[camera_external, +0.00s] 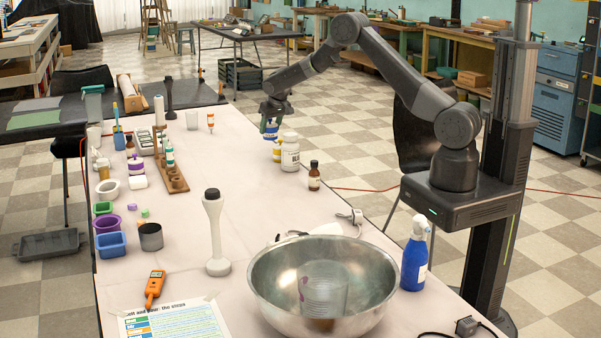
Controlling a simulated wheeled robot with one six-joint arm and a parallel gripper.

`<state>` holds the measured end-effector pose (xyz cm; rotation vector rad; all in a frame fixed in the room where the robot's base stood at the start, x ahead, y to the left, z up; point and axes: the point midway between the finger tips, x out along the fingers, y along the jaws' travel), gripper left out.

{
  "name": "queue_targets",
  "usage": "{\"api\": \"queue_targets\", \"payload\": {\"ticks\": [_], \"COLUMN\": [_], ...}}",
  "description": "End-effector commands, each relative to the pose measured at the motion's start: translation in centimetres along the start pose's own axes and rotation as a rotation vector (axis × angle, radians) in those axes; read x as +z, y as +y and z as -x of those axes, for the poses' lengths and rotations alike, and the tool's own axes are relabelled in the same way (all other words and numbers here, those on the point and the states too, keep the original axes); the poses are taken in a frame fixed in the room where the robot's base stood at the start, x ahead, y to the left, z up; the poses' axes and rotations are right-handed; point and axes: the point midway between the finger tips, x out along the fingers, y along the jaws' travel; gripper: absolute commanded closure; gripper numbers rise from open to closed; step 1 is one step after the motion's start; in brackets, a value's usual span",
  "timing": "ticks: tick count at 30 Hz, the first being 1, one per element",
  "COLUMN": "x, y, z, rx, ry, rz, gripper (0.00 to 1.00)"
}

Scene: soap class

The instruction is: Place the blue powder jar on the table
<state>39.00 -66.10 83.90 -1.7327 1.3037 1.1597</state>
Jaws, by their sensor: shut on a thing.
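A small jar with a blue label or body, which looks like the blue powder jar (270,130), is held in my gripper (274,116). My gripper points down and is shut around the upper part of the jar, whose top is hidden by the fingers. The jar is near the far right edge of the pale table (245,180). It sits just above and behind a yellow-labelled jar (278,150). I cannot tell whether its bottom touches the table.
A white jar (290,155) and a brown bottle (314,177) stand close by. A wooden rack (173,178) is on the left. A steel bowl (265,290), stick blender (216,235) and blue spray bottle (415,255) are nearer. The table's middle is clear.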

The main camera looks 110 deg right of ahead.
Motion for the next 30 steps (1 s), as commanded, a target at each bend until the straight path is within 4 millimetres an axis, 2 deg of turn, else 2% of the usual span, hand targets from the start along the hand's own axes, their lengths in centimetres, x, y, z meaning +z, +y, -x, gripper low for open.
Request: {"api": "queue_targets", "payload": {"ticks": [5,12,23,24,27,30], "x": [0.5,1.6,1.8,1.8,1.8,1.8], "y": [0.0,0.0,0.0,0.0,0.0,0.0], "z": [-1.2,-4.0,-4.5,-4.4,-4.3,-4.3], "rx": [0.0,0.001,0.0,0.0,0.0,0.0], "ry": [0.001,0.0,0.002,0.001,0.001,0.001], "rz": [0.001,0.002,0.001,0.001,0.001,0.001], "gripper": [0.77,0.77,0.77,0.44,0.28,0.28]}}
